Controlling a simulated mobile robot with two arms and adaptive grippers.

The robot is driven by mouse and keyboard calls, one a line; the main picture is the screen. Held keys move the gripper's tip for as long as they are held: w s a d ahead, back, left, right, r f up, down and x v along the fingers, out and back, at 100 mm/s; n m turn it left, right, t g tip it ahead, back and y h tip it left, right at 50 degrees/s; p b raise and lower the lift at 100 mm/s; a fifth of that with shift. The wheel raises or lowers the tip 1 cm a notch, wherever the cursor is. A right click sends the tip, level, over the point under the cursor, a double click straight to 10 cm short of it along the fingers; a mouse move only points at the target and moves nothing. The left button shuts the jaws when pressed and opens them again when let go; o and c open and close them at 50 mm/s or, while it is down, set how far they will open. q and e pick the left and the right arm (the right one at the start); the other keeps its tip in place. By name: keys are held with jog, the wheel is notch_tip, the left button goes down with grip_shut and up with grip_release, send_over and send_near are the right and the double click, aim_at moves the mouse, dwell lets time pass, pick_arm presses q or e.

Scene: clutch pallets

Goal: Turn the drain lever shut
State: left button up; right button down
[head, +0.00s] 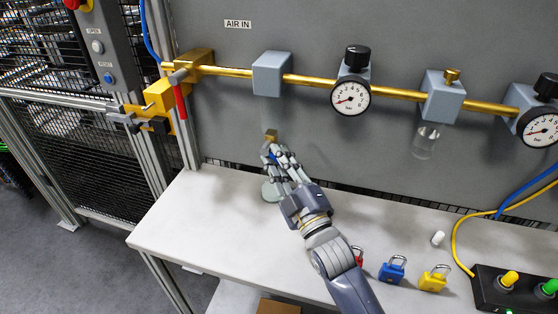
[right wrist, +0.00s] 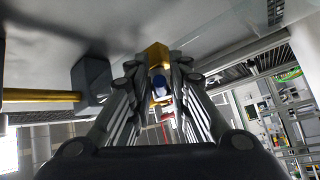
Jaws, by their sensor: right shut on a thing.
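The drain lever shows as a small blue piece (head: 272,155) just below a brass fitting (head: 271,135) on the grey panel. My right gripper (head: 272,151) is at the lever, its fingers shut on it and covering most of it. In the right wrist view the blue lever (right wrist: 160,85) sits between the two fingers, in front of the brass fitting (right wrist: 157,56). The fingers hide which way the lever is turned. My left gripper is not in view.
A brass pipe (head: 220,70) with gauges (head: 350,98) runs across the panel above. A red-handled valve (head: 180,105) is at the left. A pale round dish (head: 270,192) stands below the gripper on the white bench (head: 190,220). Padlocks (head: 392,270) lie right of my arm.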

jog(key=c, duration=1.7)
grip_release()
jog(key=shift+f, duration=0.25)
jog(key=shift+r, duration=0.1)
jog(key=shift+s, duration=0.1)
jog(key=v, duration=0.7)
jog(key=shift+s+d, duration=0.1)
jog(key=shift+s, duration=0.05)
